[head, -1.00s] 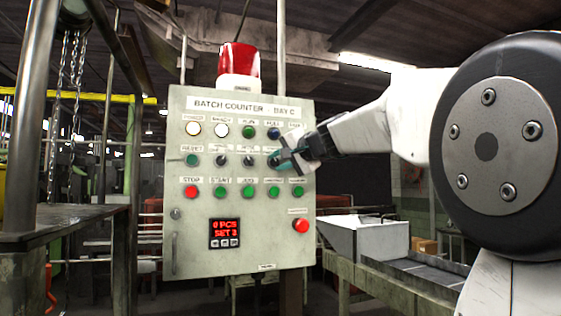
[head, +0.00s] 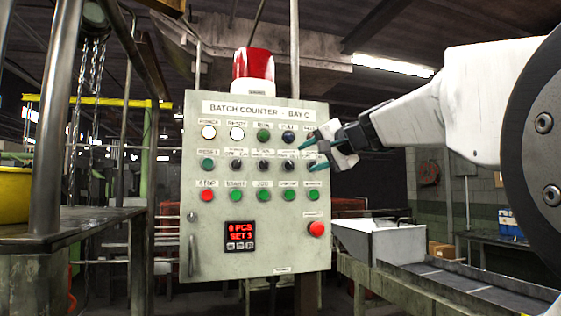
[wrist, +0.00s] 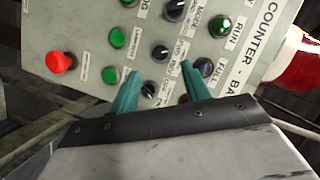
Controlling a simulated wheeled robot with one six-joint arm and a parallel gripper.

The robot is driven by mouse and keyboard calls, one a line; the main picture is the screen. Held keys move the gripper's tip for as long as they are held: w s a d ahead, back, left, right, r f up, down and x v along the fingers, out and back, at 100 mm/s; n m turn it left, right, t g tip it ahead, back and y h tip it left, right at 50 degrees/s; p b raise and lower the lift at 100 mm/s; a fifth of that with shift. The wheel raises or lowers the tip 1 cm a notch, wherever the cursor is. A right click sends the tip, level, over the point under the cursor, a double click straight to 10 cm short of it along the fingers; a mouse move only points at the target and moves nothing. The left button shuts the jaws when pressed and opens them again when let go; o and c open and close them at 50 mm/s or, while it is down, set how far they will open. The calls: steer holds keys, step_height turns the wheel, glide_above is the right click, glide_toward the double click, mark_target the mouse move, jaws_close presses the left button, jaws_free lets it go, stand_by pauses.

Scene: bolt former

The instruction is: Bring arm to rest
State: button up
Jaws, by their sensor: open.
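My white arm reaches in from the right in the head view. My gripper (head: 308,152) is at the upper right part of the grey control panel (head: 208,250), in front of it. In the wrist view the two teal fingers of my gripper (wrist: 157,85) stand apart with nothing between them. Beyond them are black knobs (wrist: 160,52) and a green button (wrist: 113,80) on the panel. I cannot tell how far the fingertips are from the panel face. The gripper hides part of the panel's right-hand column.
A red beacon (head: 253,66) tops the panel. A red display (head: 240,236) reads "0 PCS SET 3". A larger red button (head: 316,229) sits at lower right. A conveyor (head: 450,283) with a pale hopper (head: 378,240) stands right of the panel. A metal table (head: 80,222) is at left.

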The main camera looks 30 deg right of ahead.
steer(key=shift+s, duration=0.35)
steer(key=s+a+f+n+g+y, duration=0.15)
steer(key=s+a+f+g, duration=0.3)
steer(key=f, duration=0.75)
steer(key=s+a+f+n+g, duration=0.3)
steer(key=s+a+f+g, duration=0.15)
steer(key=f, duration=0.75)
steer(key=s+a+f+n+g+h, duration=0.1)
steer(key=s+a+f+n+g, duration=0.1)
steer(key=s+a+f, duration=0.3)
steer(key=s+a+f+n+g+h, duration=0.1)
steer(key=s+a+f+n+g, duration=0.2)
steer(key=s+f, duration=0.9)
steer(key=s+a+n, duration=0.1)
steer(key=a+n, duration=0.1)
steer(key=a, duration=0.1)
steer(key=shift+g+h, duration=0.3)
steer(key=shift+h, duration=0.05)
steer(key=shift+s+f, duration=0.1)
